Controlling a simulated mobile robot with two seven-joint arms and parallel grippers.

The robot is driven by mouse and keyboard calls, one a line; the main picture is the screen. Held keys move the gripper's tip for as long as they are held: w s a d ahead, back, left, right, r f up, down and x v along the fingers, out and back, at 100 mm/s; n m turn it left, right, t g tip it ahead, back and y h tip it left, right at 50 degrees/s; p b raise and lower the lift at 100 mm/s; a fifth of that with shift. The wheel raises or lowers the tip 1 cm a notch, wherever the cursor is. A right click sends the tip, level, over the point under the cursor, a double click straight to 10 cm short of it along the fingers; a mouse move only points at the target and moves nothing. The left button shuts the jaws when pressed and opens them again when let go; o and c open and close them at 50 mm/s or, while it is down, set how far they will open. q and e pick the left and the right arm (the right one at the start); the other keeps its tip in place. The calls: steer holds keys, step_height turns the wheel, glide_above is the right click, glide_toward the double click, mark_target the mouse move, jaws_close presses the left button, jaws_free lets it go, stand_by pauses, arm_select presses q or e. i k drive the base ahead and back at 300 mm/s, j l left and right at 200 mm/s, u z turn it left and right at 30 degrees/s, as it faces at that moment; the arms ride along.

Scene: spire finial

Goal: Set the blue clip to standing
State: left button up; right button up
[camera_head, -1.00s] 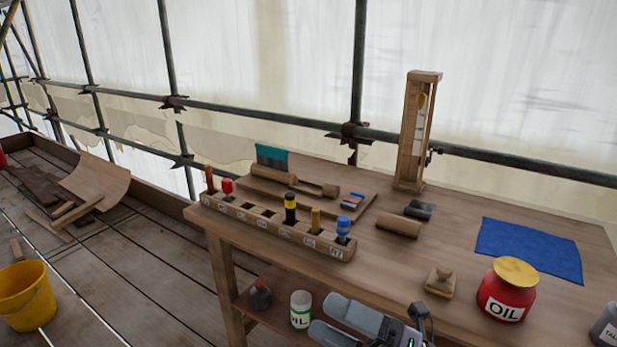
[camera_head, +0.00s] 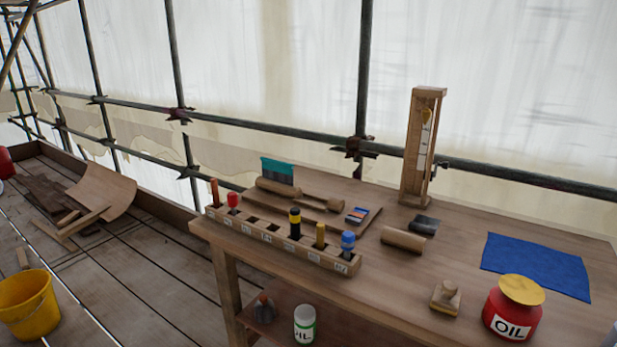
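No part is clearly recognisable as a blue clip. A small blue item with a red and pale edge (camera_head: 357,214) lies on a wooden board (camera_head: 370,221) on the bench. A blue-topped tool (camera_head: 347,240) stands upright in the right end slot of the wooden rack (camera_head: 280,246). A teal piece with dark bristles or teeth (camera_head: 278,170) stands at the board's back left. I cannot tell which of these, if any, is the clip. Neither gripper is in view.
The workbench (camera_head: 400,285) also carries a tall wooden frame (camera_head: 422,150), a wooden roller (camera_head: 402,239), a dark block (camera_head: 424,224), a wooden stamp (camera_head: 445,297), a blue cloth (camera_head: 537,264) and a red oil pot (camera_head: 512,312). The bench's centre front is bare.

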mark_target(360, 213)
steer(key=i+j+u, duration=0.15)
steer(key=i+j, duration=0.4)
steer(key=i+j+u, duration=0.15)
steer(key=i+j, duration=0.35)
steer(key=i, duration=0.15)
